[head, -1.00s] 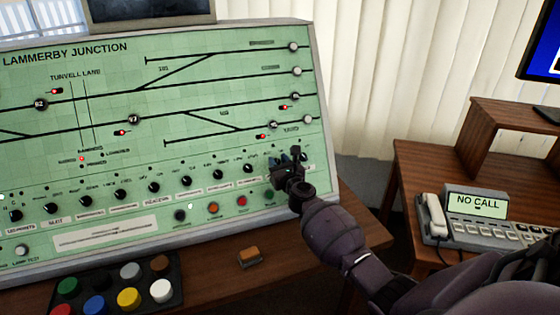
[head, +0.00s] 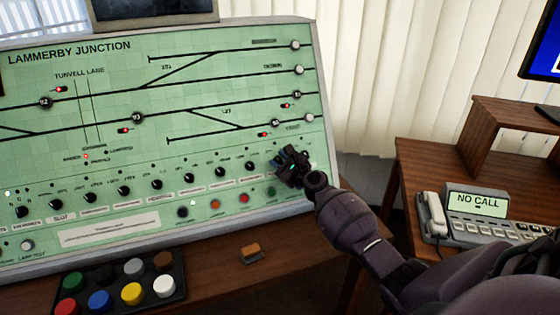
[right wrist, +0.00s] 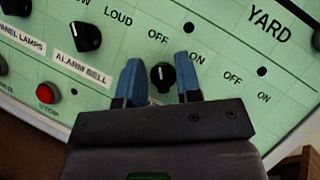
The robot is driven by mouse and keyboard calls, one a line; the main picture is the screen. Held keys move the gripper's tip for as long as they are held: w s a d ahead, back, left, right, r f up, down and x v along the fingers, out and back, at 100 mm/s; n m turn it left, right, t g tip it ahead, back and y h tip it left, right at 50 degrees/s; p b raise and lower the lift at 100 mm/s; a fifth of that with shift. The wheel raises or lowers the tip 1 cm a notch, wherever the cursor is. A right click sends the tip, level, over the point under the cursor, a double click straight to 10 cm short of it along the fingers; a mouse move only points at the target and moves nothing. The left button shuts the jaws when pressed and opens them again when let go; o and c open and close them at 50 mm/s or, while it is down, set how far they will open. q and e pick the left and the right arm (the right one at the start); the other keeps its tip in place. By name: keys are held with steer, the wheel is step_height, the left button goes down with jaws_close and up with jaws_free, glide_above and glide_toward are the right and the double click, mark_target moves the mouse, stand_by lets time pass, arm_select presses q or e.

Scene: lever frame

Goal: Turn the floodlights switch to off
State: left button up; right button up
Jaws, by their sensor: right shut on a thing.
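The green control panel (head: 110,180) fills the left and middle of the head view, with a row of black rotary switches along its lower part. My right gripper (head: 283,160) is at the right end of that row. In the right wrist view, the blue fingers of the right gripper (right wrist: 160,82) stand either side of a black switch knob (right wrist: 162,77), shut on it. The knob's white mark points up, roughly towards OFF; ON is to the right. The label below this knob is hidden by the gripper. My left gripper is not in view.
The ALARM BELL knob (right wrist: 86,38) is just left of the gripper. A red STOP button (right wrist: 46,93) is below. A button box (head: 118,284) and a small brown block (head: 251,252) are on the desk. A telephone console (head: 490,229) stands at right.

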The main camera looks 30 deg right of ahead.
stand_by(0.3)
steer(key=o, duration=0.6)
steer(key=shift+c, duration=0.2)
steer(key=s+p, duration=0.2)
steer(key=s, duration=0.8)
steer(key=shift+s+d, duration=0.35)
steer(key=shift+s, duration=0.05)
